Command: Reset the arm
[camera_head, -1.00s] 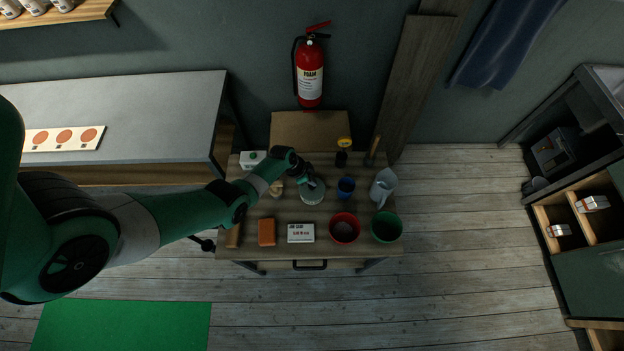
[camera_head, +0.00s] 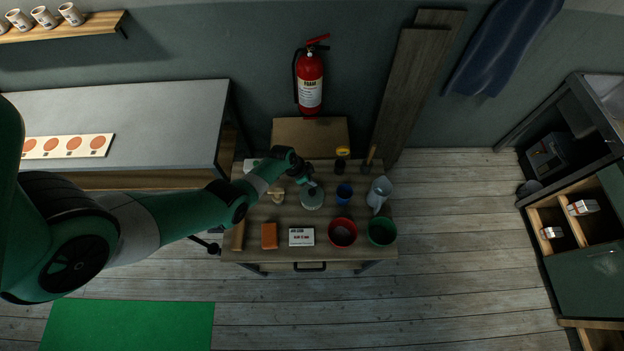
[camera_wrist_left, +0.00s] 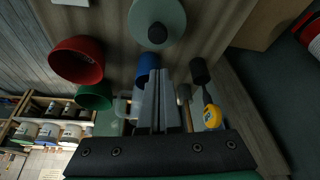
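My left arm comes in from the left in the head view, and its gripper (camera_head: 312,184) is over the wooden worktable (camera_head: 270,213), just above a round pale green disc (camera_head: 312,201). In the left wrist view my left gripper's two fingers (camera_wrist_left: 158,78) lie close together, with nothing seen between them. The disc (camera_wrist_left: 170,12) there has a dark knob and is apart from the fingers. My right arm is in neither view.
On the worktable are a red bowl (camera_head: 342,233), green bowl (camera_head: 382,232), blue cup (camera_head: 344,194), clear jug (camera_head: 380,194), orange block (camera_head: 269,236) and white box (camera_head: 301,236). A fire extinguisher (camera_head: 310,82) hangs behind. The wooden floor (camera_head: 460,250) at right is clear.

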